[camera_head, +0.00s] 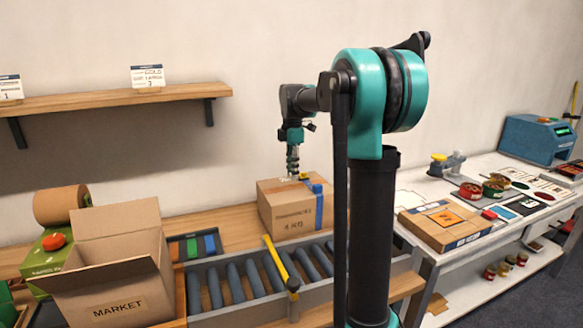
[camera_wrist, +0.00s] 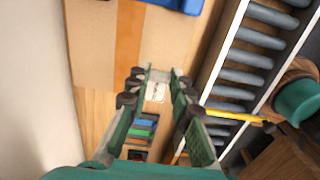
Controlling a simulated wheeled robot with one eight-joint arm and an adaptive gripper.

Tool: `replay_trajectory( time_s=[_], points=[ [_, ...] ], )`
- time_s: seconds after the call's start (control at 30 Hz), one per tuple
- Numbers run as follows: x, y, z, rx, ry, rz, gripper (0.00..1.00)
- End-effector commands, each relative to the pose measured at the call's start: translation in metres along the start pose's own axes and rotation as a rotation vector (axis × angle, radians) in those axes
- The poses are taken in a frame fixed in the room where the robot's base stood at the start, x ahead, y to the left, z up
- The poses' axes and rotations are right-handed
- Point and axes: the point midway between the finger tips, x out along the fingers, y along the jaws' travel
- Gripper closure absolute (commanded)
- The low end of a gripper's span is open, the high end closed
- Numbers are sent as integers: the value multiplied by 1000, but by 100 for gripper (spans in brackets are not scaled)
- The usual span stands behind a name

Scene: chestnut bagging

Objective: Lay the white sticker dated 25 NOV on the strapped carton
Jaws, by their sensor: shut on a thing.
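The strapped carton (camera_head: 281,217) is a closed brown box with a blue strap (camera_head: 319,204) near its right end; it stands on the bench behind the roller track. My gripper (camera_head: 293,173) points down just over the carton's top. In the wrist view, the fingers (camera_wrist: 157,76) are shut on a small white sticker (camera_wrist: 156,92); its print is too small to read. The carton's top (camera_wrist: 92,40) with its tan tape band (camera_wrist: 129,35) fills the upper part there. The blue strap (camera_wrist: 182,4) shows at the top edge. I cannot tell whether the sticker touches the carton.
The roller track (camera_head: 235,291) with a yellow bar (camera_head: 274,256) runs in front of the carton. An open MARKET box (camera_head: 117,300) stands at left, by a rack of coloured blocks (camera_head: 194,246). A white table (camera_head: 420,182) with jars and a flat box is at right.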

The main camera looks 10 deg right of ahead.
Motion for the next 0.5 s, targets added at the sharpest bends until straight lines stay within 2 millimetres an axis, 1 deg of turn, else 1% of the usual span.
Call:
replay_trajectory(
  time_s=[0.17, 0.5],
  points=[
    [12, 0, 0, 0, 0, 0, 86],
    [42, 1, 0, 0, 0, 0, 86]
  ],
)
